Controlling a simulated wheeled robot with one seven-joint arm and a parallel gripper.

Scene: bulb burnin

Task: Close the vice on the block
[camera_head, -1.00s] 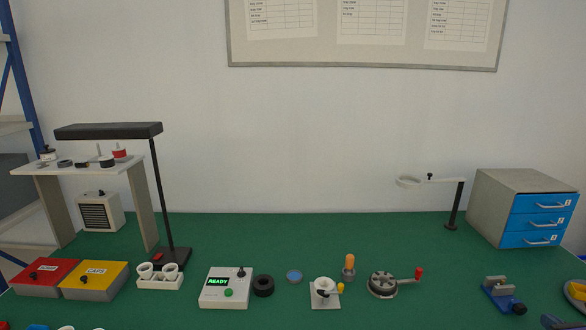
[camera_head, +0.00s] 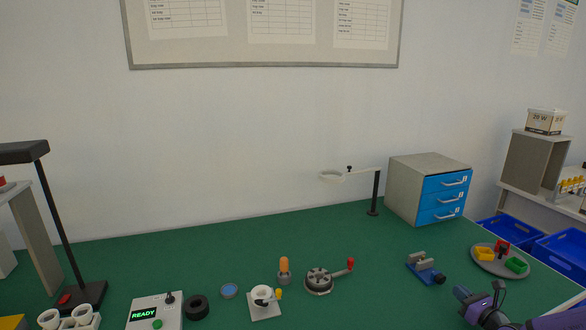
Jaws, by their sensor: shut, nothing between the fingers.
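The vice (camera_head: 424,270) stands on the right part of the green bench, with a blue base, grey jaws and a dark knob at its right end. The jaws look apart. I cannot make out a separate block between them at this size. My gripper (camera_head: 478,292), purple and dark, comes in at the lower right, in front of the vice and to its right, apart from it. It is shut and empty.
A round grey tray (camera_head: 499,263) with yellow, red and green pieces lies right of the vice. A blue drawer cabinet (camera_head: 428,187) stands behind. A crank device (camera_head: 318,281) with a red knob stands left. Bare green bench (camera_head: 365,265) lies between.

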